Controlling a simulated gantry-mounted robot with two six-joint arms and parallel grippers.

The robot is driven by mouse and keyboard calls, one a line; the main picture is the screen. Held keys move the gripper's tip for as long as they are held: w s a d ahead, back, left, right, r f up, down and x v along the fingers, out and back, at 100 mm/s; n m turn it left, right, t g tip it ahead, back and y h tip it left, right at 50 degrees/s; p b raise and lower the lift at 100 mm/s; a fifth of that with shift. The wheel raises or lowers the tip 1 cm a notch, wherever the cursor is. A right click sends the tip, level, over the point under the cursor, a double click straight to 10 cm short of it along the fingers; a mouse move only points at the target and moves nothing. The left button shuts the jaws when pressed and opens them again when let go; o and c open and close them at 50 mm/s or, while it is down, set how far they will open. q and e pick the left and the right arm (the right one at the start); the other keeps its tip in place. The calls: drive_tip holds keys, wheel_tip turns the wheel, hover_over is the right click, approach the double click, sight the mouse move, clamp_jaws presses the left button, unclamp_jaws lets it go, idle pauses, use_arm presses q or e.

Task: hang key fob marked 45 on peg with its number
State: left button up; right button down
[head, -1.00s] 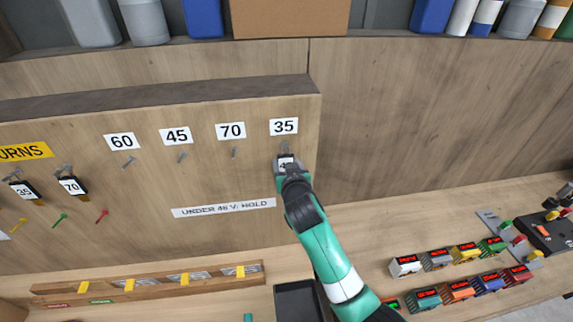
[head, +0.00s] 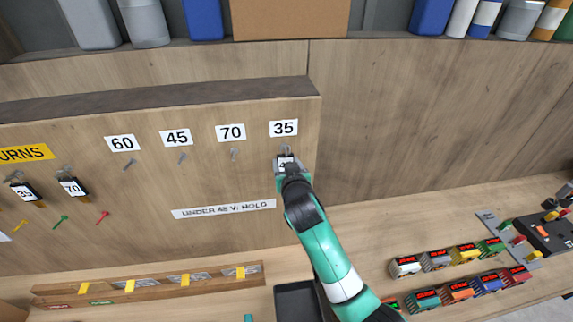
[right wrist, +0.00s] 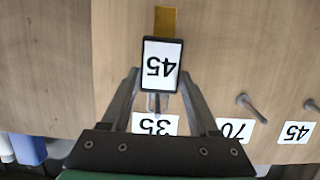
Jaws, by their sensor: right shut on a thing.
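The fob marked 45 (right wrist: 160,65) is a dark-framed tag with a white face and a brass-coloured strip beyond it. My right gripper (head: 285,163) is shut on it, just below the peg under the 35 label (head: 283,128). In the right wrist view the fingers (right wrist: 158,78) flank the tag, and the metal between it and the 35 label may be ring or peg. I cannot tell whether the fob is on that peg. The peg under the 45 label (head: 182,158) is bare, two places to the left. My left gripper is not in view.
Pegs under 60 (head: 129,164) and 70 (head: 235,153) are bare. Fobs 35 (head: 25,192) and 70 (head: 72,187) hang at the left near the yellow returns sign (head: 26,153). A white strip label (head: 224,208) sits below the pegs. A dark tray (head: 297,297) lies below.

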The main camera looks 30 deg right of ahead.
drive_tip(key=shift+p+v, duration=0.9)
drive_tip(key=shift+p, duration=0.1)
drive_tip(key=p+v, duration=0.2)
drive_tip(key=v, duration=0.1)
drive_tip(key=shift+s+f, duration=0.1)
drive_tip(key=shift+p, duration=0.3)
drive_tip(key=s, duration=0.1)
drive_tip(key=s+a+p, duration=0.1)
drive_tip(key=s, duration=0.1)
drive_tip(key=s+a+p, duration=0.1)
drive_tip(key=shift+s+a, duration=0.1)
drive_tip(key=shift+s, duration=0.2)
idle(0.8)
